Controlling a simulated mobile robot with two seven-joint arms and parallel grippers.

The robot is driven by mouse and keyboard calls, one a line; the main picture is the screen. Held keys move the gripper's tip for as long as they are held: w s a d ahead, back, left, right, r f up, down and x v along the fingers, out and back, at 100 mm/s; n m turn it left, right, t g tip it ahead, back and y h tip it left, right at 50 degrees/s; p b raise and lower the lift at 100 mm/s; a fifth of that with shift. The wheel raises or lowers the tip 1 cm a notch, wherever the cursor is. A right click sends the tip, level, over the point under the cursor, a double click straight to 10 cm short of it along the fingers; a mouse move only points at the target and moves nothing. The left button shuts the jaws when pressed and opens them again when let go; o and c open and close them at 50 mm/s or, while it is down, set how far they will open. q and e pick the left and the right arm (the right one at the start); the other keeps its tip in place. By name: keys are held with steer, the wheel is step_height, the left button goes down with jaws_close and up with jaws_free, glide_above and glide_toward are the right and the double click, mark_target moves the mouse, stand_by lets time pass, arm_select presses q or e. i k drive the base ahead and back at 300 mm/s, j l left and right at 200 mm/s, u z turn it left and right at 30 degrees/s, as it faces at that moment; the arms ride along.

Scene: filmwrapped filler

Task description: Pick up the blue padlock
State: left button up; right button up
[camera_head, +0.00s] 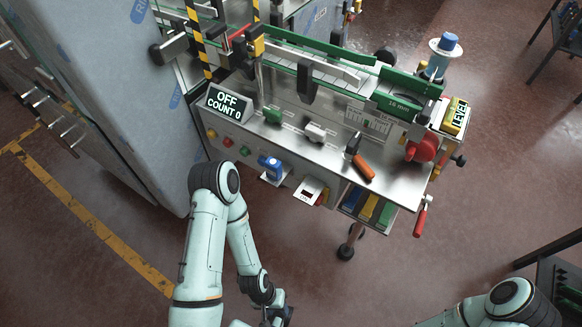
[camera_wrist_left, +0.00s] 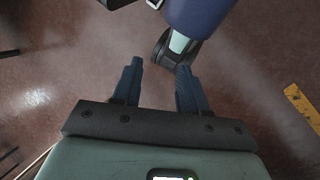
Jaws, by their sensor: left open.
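The blue padlock (camera_head: 270,166) is at the front face of the metal machine bench, toward its left side, above a small white plate. My left gripper (camera_head: 278,316) is at the bottom edge of the head view, well below and apart from the padlock. In the left wrist view its two dark fingers (camera_wrist_left: 158,78) are spread, with no object between them and the floor behind. The padlock does not show in the left wrist view. My right arm comes in at the lower right of the head view, but its gripper is out of frame.
The bench (camera_head: 330,160) holds a green block (camera_head: 272,115), a white block (camera_head: 316,132) and an orange-handled tool (camera_head: 362,163). A display (camera_head: 228,103) reads OFF COUNT 0. A red-handled lever (camera_head: 421,218) sticks out at right. A grey cabinet (camera_head: 115,90) stands left. Floor before the bench is clear.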

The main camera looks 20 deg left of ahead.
mark_target(274, 169)
steer(key=l+u, duration=0.15)
steer(key=u, duration=0.25)
steer(key=l+u, duration=0.2)
steer(key=u, duration=0.15)
steer(key=l+u, duration=0.2)
steer(key=u, duration=0.2)
steer(key=i, duration=0.05)
